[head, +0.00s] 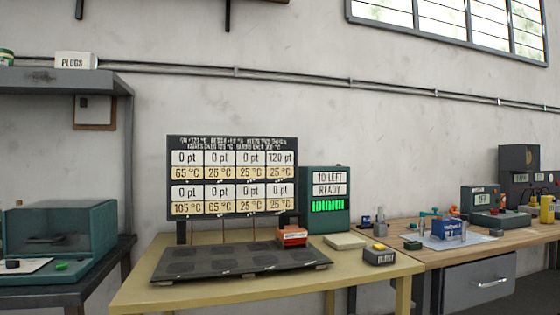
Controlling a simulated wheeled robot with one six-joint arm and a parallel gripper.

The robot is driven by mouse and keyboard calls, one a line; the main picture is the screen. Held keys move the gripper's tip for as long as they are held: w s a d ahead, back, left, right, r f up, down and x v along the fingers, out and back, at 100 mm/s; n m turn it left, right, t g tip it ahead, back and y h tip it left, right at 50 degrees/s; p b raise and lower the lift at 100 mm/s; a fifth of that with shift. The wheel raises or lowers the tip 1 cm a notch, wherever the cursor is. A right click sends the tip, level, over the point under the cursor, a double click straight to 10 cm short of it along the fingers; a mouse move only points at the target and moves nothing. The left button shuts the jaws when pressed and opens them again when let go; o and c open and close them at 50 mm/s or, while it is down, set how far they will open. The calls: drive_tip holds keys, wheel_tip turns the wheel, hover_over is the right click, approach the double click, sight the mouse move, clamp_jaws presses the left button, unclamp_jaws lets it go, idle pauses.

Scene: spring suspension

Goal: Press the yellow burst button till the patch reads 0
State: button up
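A small dark grey box (379,257) with a pale label too small to read surely stands at the front right of the yellow table. It has a small yellowish top (379,247), which may be the burst button. A dark plate (235,262) with several patches lies on the table. The board (231,177) behind it reads 120 pt at the top right and 0 pt in its other cells, with temperatures from 25 to 105 °C. A teal box (325,200) reads "10 LEFT" and "READY" above a green bar. My gripper is not in view.
A red-topped block (292,236) sits at the plate's back right. A wooden bench (440,257) with several small devices adjoins on the right. A dark bench (70,276) with a teal case stands left.

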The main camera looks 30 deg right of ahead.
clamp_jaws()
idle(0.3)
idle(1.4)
